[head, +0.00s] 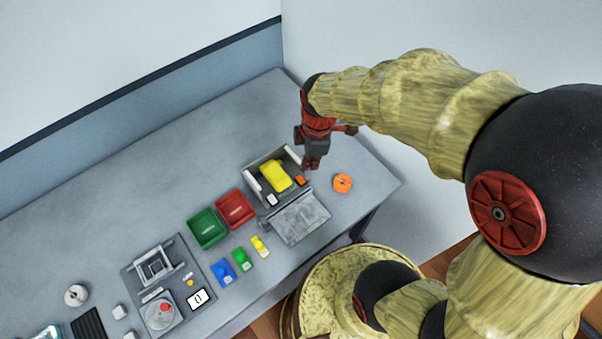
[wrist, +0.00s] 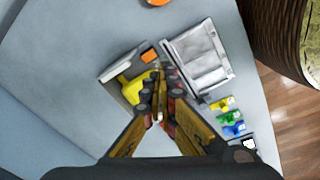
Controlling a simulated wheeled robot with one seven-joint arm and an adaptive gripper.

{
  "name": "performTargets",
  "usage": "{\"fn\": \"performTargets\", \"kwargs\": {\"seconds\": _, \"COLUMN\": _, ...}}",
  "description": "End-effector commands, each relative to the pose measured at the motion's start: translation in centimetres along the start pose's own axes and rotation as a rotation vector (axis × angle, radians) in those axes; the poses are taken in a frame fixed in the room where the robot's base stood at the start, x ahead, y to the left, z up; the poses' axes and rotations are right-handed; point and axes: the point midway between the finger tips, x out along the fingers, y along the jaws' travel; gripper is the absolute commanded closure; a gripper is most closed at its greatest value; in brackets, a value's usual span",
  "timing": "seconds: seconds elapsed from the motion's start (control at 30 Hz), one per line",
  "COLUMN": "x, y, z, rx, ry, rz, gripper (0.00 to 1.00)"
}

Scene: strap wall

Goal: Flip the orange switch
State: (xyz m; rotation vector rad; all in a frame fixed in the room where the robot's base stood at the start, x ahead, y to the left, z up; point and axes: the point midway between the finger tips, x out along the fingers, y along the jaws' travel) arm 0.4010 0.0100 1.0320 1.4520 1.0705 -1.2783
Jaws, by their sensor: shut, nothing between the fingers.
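A small orange block-like piece, likely the orange switch (head: 300,180), is at the right front corner of an open grey box (head: 250,178). It also shows in the wrist view (wrist: 149,56), beside the yellow object. A round orange item (head: 342,183) lies apart on the table to the right; only its edge shows at the top of the wrist view (wrist: 158,2). My gripper (head: 312,164) is shut and empty, pointing down near the box's back right side. In the wrist view its fingers (wrist: 160,92) hide part of the box.
A yellow object (head: 275,176) and a white piece (head: 272,200) are in the box. A grey panel (head: 299,218) lies in front of it. Green (head: 207,228) and red (head: 235,208) trays stand to the left. The table behind the box is clear.

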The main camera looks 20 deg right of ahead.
Motion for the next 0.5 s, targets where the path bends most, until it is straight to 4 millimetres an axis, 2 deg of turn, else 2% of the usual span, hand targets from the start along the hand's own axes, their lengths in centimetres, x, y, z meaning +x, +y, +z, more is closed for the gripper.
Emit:
{"fn": "performTargets", "kwargs": {"seconds": 0.1, "x": -0.4, "y": 1.5, "z": -0.5, "rx": -0.228, "ry": 0.007, "rz": 0.037, "gripper": 1.0}}
{"fn": "performTargets", "kwargs": {"seconds": 0.2, "x": -0.5, "y": 1.9, "z": -0.6, "rx": -0.381, "ry": 0.006, "rz": 0.052, "gripper": 1.0}}
{"fn": "performTargets", "kwargs": {"seconds": 0.33, "x": -0.5, "y": 2.1, "z": -0.6, "rx": -0.499, "ry": 0.002, "rz": 0.058, "gripper": 1.0}}
{"fn": "performTargets", "kwargs": {"seconds": 0.5, "x": 0.2, "y": 2.1, "z": -0.6, "rx": -0.537, "ry": 0.001, "rz": 0.057, "gripper": 1.0}}
